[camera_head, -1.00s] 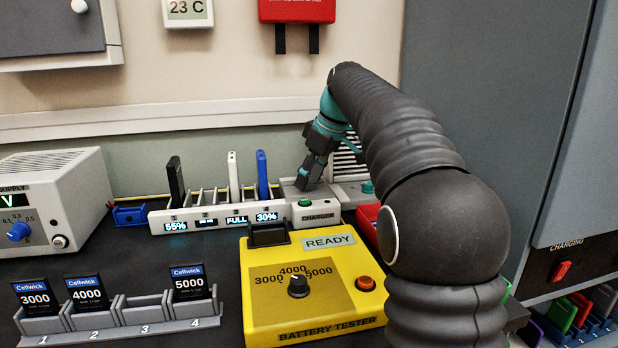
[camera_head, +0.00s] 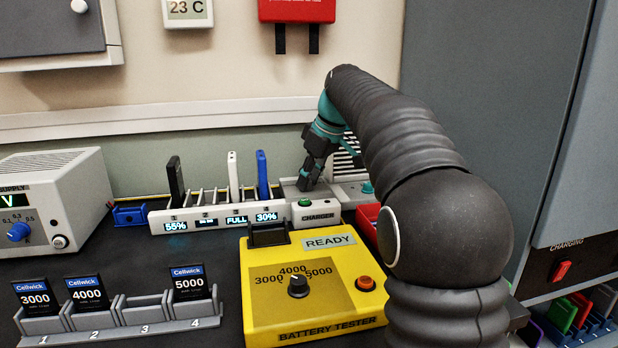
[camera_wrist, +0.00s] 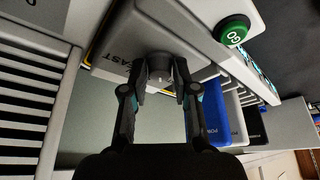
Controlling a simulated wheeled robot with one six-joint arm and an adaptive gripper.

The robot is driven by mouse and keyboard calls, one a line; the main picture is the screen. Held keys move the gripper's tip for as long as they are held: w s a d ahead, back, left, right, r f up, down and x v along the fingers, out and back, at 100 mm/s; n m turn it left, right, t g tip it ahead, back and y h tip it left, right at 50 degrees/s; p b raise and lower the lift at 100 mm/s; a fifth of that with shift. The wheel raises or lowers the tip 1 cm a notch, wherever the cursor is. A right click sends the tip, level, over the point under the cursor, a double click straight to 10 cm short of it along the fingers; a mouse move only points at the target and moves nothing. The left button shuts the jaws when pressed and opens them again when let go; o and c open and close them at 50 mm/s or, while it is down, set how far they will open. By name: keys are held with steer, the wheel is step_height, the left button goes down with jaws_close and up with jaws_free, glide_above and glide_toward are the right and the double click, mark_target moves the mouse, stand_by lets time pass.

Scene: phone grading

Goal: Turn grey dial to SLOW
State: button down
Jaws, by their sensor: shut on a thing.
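The grey dial (camera_wrist: 159,68) sits on the top of the pale grey charger (camera_head: 318,217), at its right end. In the wrist view, a label ending in "AST" is printed beside the dial; its start is hidden or too dark to read. The SLOW mark is not visible. My gripper (camera_wrist: 160,77) has a finger on either side of the dial and is shut on it. In the head view, my gripper (camera_head: 305,182) reaches down onto the charger top and hides the dial.
A green GO button (camera_wrist: 233,32) is near the dial. The yellow battery tester (camera_head: 262,320) is in front. A red box (camera_head: 368,222) lies beside my arm.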

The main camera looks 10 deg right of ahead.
steer(key=m+h, duration=0.1)
steer(key=m, duration=0.3)
steer(key=shift+s+a+t, duration=0.1)
steer(key=shift+a+t, duration=0.05)
steer(key=shift+t, duration=0.25)
steer(key=shift+a+m+h, duration=0.1)
steer(key=shift+m+h, duration=0.9)
steer(key=shift+m, duration=1.1)
steer(key=c, duration=0.9)
jaws_free()
steer(key=v, duration=1.2)
